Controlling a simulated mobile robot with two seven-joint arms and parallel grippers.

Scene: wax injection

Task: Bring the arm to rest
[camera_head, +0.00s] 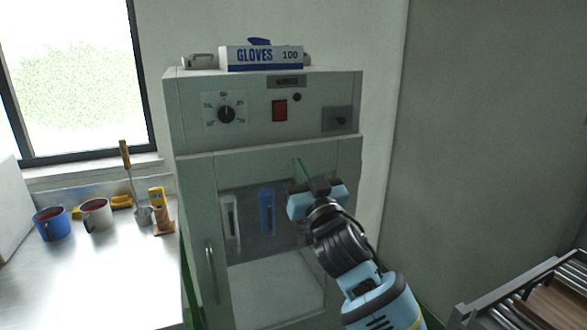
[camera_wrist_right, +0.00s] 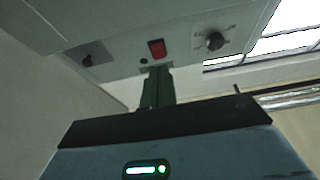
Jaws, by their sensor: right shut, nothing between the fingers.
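My right arm (camera_head: 345,250) comes in from the lower right of the head view. My right gripper (camera_head: 300,168) is in front of the grey cabinet's front, below the red switch. Its green fingers point up and are shut with nothing between them. In the right wrist view the gripper (camera_wrist_right: 157,88) shows its fingers together, pointing toward the cabinet's panel. I cannot tell how far the fingertips are from the cabinet. My left gripper is not in view.
The grey cabinet (camera_head: 195,150) has a dial (camera_head: 226,114), a red switch (camera_head: 279,111) and a handle (camera_head: 211,270). A glove box (camera_head: 260,57) sits on top. Mugs (camera_head: 52,223) and tools stand on the metal counter (camera_head: 100,290) at left. A roller conveyor (camera_head: 480,310) is at lower right.

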